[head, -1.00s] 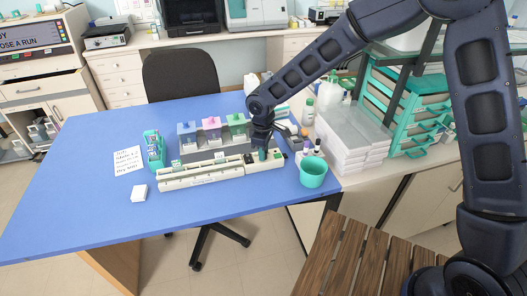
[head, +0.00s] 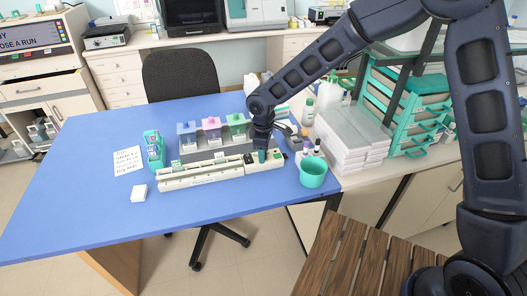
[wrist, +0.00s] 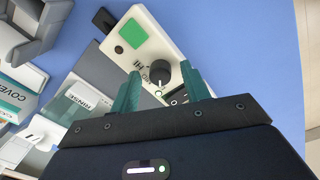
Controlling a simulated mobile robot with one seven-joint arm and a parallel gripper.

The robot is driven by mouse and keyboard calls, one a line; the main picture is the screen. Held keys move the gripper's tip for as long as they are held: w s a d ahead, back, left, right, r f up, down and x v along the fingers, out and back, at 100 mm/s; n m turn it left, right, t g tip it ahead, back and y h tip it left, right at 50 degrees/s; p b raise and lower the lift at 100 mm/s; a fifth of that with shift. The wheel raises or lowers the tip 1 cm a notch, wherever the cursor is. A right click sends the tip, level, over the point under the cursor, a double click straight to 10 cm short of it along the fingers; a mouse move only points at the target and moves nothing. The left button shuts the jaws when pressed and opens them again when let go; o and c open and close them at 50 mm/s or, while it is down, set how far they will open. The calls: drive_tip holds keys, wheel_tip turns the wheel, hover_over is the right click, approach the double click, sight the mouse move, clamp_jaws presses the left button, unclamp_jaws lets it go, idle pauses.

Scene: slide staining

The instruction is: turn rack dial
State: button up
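The rack (head: 208,178) is a long white unit lying on the blue table in the head view. In the wrist view its white end panel (wrist: 172,44) carries a black round dial (wrist: 160,73) with small printed marks beside it. A green square (wrist: 132,33) lies farther along the panel. My gripper (wrist: 161,72) points down over this panel, with one teal finger on each side of the dial. The fingers are apart, and a gap shows between them and the dial. In the head view my gripper (head: 262,156) is at the rack's right end and hides the dial there.
Staining jars with blue, pink and green tops (head: 211,128) stand behind the rack. A teal cup (head: 313,172) and small bottles stand close to the right. A teal slide holder (head: 154,149) and a note (head: 128,160) lie left. The table's left side is clear.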

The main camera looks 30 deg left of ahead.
wheel_tip(320, 180, up, 11)
drive_tip(key=shift+s, duration=0.25)
idle(0.4)
drive_tip(key=shift+d+f, duration=0.1)
drive_tip(key=shift+f, duration=0.05)
drive_tip(key=w+d+r+m+t, duration=0.1)
drive_tip(key=w+d+r+m, duration=0.3)
drive_tip(key=d, duration=0.8)
drive_tip(key=w+d+r+m+t+y, duration=0.1)
drive_tip(key=w+d+r+m+t, duration=0.15)
drive_tip(key=w+d+r, duration=0.6)
drive_tip(key=w+d+r+m+t, duration=0.15)
drive_tip(key=d+m, duration=0.25)
drive_tip(key=d, duration=1)
drive_tip(key=s+d+m, duration=0.3)
drive_tip(key=d, duration=0.6)
drive_tip(key=s+d+r+m, duration=0.1)
drive_tip(key=s+d+m, duration=0.3)
drive_tip(key=d, duration=0.6)
drive_tip(key=s+d+r+m+g+h, duration=0.1)
drive_tip(key=s+d+m, duration=0.2)
drive_tip(key=d, duration=0.6)
drive_tip(key=shift+s+d+m, duration=0.2)
drive_tip(key=shift+s+m, duration=0.05)
drive_tip(key=shift+m, duration=0.2)
